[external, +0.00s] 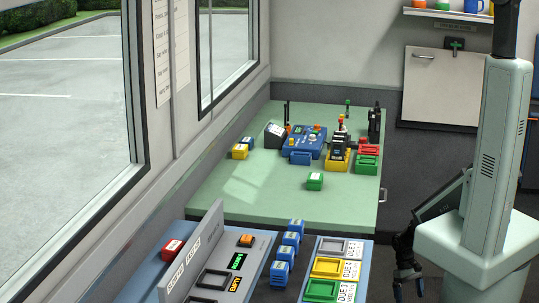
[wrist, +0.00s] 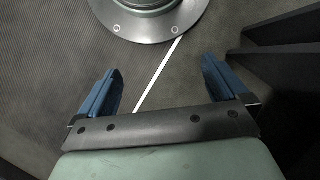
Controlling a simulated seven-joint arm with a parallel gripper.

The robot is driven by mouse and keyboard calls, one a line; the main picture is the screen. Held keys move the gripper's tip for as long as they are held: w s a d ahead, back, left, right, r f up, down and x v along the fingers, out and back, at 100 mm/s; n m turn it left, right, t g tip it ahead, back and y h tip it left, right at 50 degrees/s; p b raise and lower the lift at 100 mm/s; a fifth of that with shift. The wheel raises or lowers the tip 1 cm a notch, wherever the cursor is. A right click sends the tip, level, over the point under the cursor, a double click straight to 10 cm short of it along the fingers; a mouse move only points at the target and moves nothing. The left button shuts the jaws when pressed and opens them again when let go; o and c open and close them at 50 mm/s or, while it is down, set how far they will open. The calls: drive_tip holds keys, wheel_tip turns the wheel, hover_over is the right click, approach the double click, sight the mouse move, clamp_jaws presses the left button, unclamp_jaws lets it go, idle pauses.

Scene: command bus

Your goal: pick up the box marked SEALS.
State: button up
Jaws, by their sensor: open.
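Several small labelled boxes are in the external view, but their lettering is too small to read, so I cannot tell which is marked SEALS. A green box (external: 315,181) sits alone near the front of the green table (external: 240,195). A red box (external: 173,248) is at the left of the near counter. Several blue boxes (external: 290,239) stand in a row on that counter. My gripper (external: 409,287) hangs low at the lower right, away from all of them. In the wrist view my gripper (wrist: 161,66) is open, with only floor between its blue fingers.
A blue control console (external: 303,141) stands at the back of the table, with red and green trays (external: 368,154) to its right. The near counter holds grey, yellow and green trays (external: 328,267) beside DUE cards. An upright panel (external: 192,255) crosses the counter. The table's front is mostly clear.

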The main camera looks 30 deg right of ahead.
drive_tip(key=s+a+g, duration=0.1)
drive_tip(key=s, duration=0.5)
drive_tip(key=shift+s+a+r+n+g+h, duration=0.2)
drive_tip(key=shift+s+r+n+g+h, duration=0.1)
drive_tip(key=shift+s+r+n+h, duration=0.1)
drive_tip(key=shift+c, duration=0.4)
drive_tip(key=shift+f, duration=0.1)
